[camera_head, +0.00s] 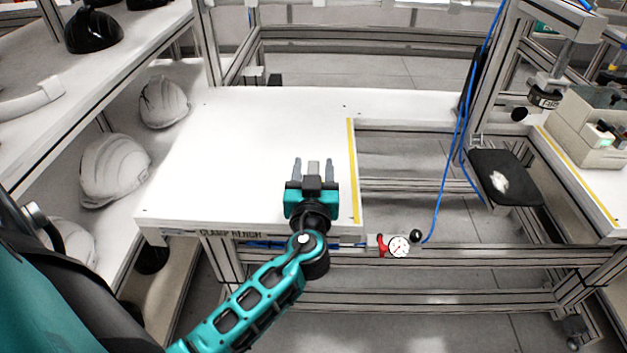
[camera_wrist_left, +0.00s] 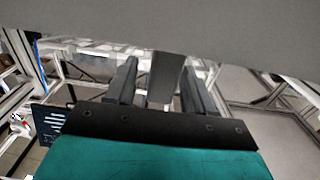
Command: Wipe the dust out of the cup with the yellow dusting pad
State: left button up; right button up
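I see neither a cup nor a yellow dusting pad in either view. My left gripper (camera_head: 312,162) is over the front right part of the white bench top, fingers pointing away from me. Its two fingers stand apart with a grey block between them; I cannot tell whether that block is part of the gripper. The fingers also show apart in the left wrist view (camera_wrist_left: 160,82), where a large grey surface covers the top. My right gripper is out of view.
The white bench (camera_head: 230,150) is bare, with a yellow strip (camera_head: 352,170) along its right edge. White helmet shells (camera_head: 113,168) sit on the left shelf. A blue hose (camera_head: 463,130), a gauge (camera_head: 398,246) and a black plate (camera_head: 505,170) are to the right.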

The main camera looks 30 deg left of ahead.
pick_arm(q)
jog(key=c, duration=0.9)
grip_shut()
jog(key=shift+r, duration=0.1)
